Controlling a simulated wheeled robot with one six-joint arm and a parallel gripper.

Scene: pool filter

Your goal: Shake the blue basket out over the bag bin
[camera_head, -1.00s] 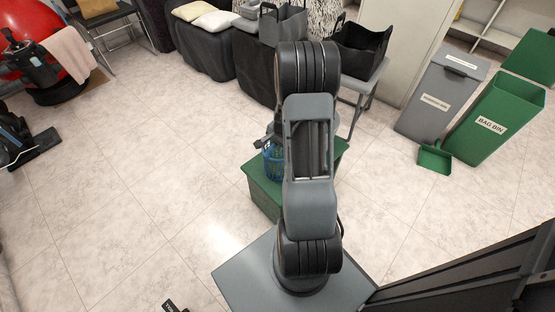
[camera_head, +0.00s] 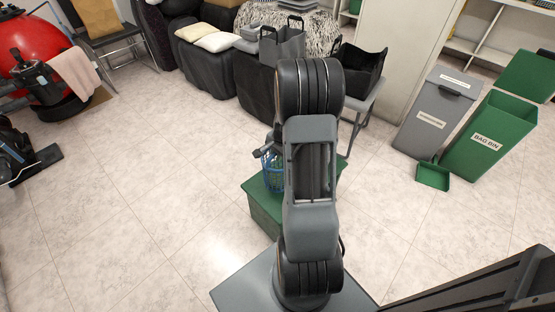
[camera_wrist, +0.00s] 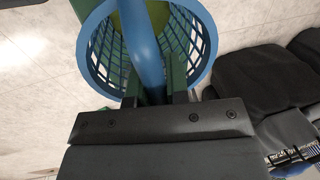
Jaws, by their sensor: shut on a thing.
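The blue basket (camera_head: 272,171) is a round mesh basket, seen in the head view just left of my arm, at the green box. I cannot tell whether it rests on the box or hangs above it. In the wrist view its rim and mesh wall (camera_wrist: 88,45) fill the top, with something yellow-green (camera_wrist: 160,14) inside. My gripper (camera_wrist: 153,88) is shut on the basket's blue handle; in the head view my arm mostly hides it. The bag bin (camera_head: 470,157), green and labelled, stands at the right, far from the basket, with its lid open and its top uncovered.
A grey bin (camera_head: 421,138) stands left of the bag bin, with a small green dustpan (camera_head: 433,177) in front. The green box (camera_head: 263,212) stands in front of my base.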

